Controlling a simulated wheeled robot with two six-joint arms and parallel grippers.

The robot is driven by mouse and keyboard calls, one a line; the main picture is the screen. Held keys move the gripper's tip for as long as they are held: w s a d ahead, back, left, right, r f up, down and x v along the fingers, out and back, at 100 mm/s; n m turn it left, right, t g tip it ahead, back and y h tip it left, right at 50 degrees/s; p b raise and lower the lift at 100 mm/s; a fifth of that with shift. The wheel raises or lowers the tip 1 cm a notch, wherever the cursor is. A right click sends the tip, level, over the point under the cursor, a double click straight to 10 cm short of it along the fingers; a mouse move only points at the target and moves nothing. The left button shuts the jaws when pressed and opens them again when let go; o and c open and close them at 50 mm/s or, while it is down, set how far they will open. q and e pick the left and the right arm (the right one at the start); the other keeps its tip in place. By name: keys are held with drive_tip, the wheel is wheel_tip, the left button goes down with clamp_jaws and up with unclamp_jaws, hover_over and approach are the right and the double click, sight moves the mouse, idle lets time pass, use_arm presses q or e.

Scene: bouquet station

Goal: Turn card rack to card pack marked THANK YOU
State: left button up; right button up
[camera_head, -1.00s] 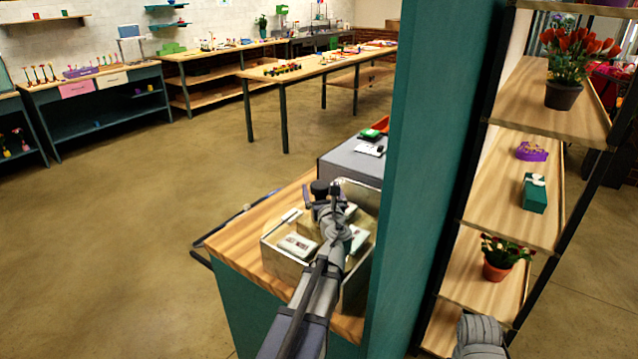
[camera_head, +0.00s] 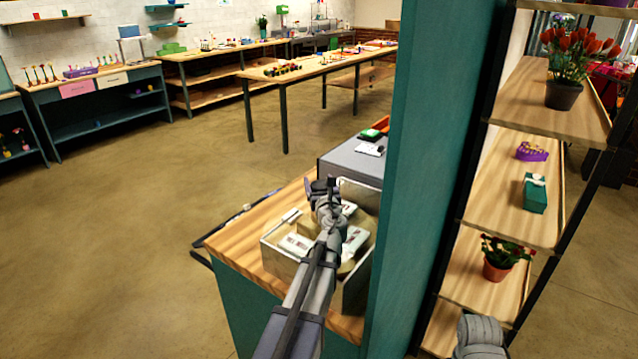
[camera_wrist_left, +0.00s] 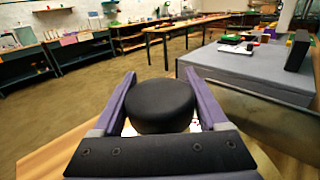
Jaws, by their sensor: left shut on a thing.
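The card rack (camera_head: 348,267) is a pale, open-topped box-like stand on the wooden counter, with a round wooden part inside. Several white card packs sit in it, such as a front-left pack (camera_head: 296,243) and a right pack (camera_head: 355,240). Their lettering is too small to read. My left gripper (camera_head: 322,187) is above the middle of the rack. In the left wrist view, its purple fingers (camera_wrist_left: 159,80) are shut on a round black knob (camera_wrist_left: 160,108), one on each side. My arm and gripper hide part of the rack. My right gripper is out of view.
A teal post (camera_head: 430,150) stands close to the right of the rack. A grey box (camera_head: 345,170) with small items on top is behind it. Wooden shelves (camera_head: 510,200) with flower pots stand at the right. The floor at left is clear.

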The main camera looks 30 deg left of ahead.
use_arm(q)
clamp_jaws()
